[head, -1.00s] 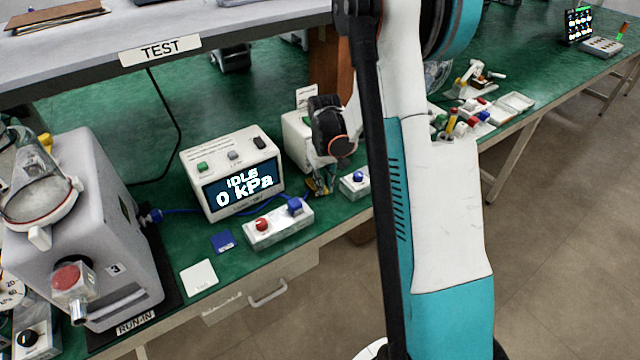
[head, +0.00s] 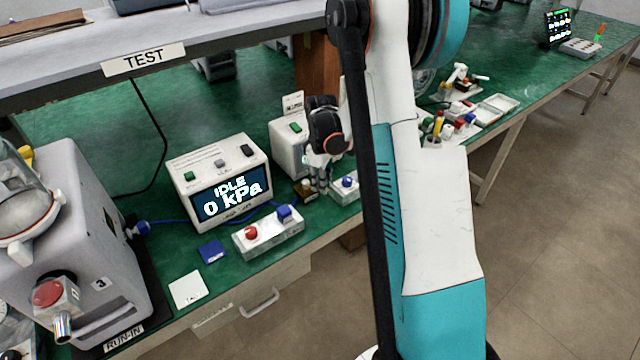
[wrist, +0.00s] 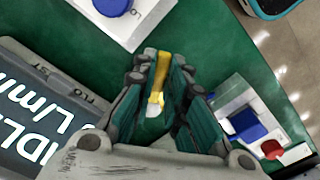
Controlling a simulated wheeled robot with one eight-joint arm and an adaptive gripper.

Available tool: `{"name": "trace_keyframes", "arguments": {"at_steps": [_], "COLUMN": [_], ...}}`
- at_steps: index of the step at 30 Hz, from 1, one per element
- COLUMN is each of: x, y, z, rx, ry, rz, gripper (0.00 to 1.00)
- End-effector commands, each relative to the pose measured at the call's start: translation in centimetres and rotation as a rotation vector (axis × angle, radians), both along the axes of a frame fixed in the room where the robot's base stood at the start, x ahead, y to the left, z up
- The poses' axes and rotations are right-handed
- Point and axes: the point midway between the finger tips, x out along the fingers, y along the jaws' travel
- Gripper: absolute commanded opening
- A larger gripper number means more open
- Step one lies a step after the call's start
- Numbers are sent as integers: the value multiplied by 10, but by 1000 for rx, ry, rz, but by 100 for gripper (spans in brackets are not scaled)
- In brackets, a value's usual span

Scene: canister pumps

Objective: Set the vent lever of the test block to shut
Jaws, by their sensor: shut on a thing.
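The test block (head: 268,239) is a pale block at the bench front, with a red knob (head: 251,232) and a blue part (head: 284,213) on top. I cannot tell the lever's setting. In the wrist view its blue part (wrist: 246,126) and red knob (wrist: 272,149) show at the lower right. My gripper (head: 318,187) is right of the test block and apart from it. In the wrist view my gripper (wrist: 161,68) is shut on a slim yellow tool with a pale end (wrist: 160,78). The fingers partly hide the tool.
A kPa display box (head: 222,180) stands behind the test block. A smaller block with a blue knob (head: 347,181) is close right of my gripper. A white box (head: 287,148) stands behind it. A blue square (head: 212,251) and a white card (head: 188,290) lie left.

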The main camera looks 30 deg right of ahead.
Motion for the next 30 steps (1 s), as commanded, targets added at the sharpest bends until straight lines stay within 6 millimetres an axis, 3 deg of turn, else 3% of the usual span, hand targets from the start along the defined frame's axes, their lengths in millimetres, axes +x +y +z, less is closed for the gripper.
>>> {"name": "trace_keyframes", "arguments": {"at_steps": [16,17,19,30], "x": [1,1,1,1], "y": [-1,-1,-1,-1], "z": [0,0,0,2], "rx": [0,0,0,0], "ry": [-1,-1,-1,0], "rz": [24,24,24,23], "gripper": [0,20,33,33]}}
